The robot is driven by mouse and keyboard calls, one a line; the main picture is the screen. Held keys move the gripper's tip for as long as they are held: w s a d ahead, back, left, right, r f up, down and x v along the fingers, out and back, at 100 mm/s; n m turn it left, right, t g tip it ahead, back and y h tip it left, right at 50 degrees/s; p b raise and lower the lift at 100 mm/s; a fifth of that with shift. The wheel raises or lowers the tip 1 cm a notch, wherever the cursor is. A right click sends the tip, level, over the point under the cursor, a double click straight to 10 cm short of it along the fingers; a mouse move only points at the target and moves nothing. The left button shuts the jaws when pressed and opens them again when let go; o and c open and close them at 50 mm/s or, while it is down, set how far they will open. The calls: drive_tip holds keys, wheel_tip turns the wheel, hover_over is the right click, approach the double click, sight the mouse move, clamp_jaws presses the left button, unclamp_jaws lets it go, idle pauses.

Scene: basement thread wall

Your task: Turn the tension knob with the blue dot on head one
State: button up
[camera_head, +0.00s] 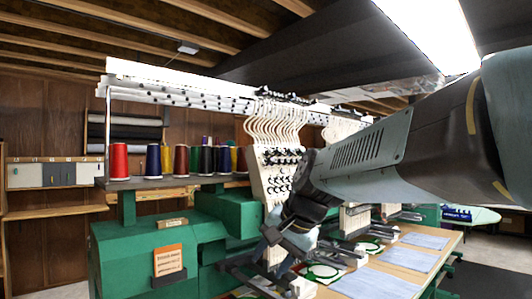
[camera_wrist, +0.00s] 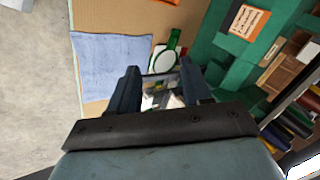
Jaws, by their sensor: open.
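The nearest embroidery head (camera_head: 272,170) is a cream panel with rows of dark tension knobs (camera_head: 280,157) below curved white thread guides. The knobs are too small for me to make out a blue dot. My arm reaches in from the right, and my gripper (camera_head: 276,248) is at the lower part of this head, below the knob rows. In the wrist view my gripper (camera_wrist: 160,82) is open, with nothing held between its fingers. The wrist view looks down past the fingers at the machine's work area, and the knobs do not show there.
A green machine body (camera_head: 145,255) carries an orange label (camera_head: 168,260). Thread spools (camera_head: 182,160) stand on a shelf at left. More heads (camera_head: 345,130) stand behind my arm. A table with blue cloths (camera_head: 375,284) and a green hoop (camera_wrist: 172,42) lie below.

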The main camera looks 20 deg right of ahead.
drive_tip(key=w+d+r+m+t+y, duration=0.25)
drive_tip(key=w+d+r+m, duration=0.25)
drive_tip(key=w+r+m, duration=0.5)
drive_tip(key=m+t, duration=0.9)
drive_tip(key=m, duration=0.7)
approach(292, 151)
drive_tip(key=x, duration=0.8)
drive_tip(key=shift+a+r, duration=0.1)
drive_tip(key=shift+c, duration=0.4)
clamp_jaws()
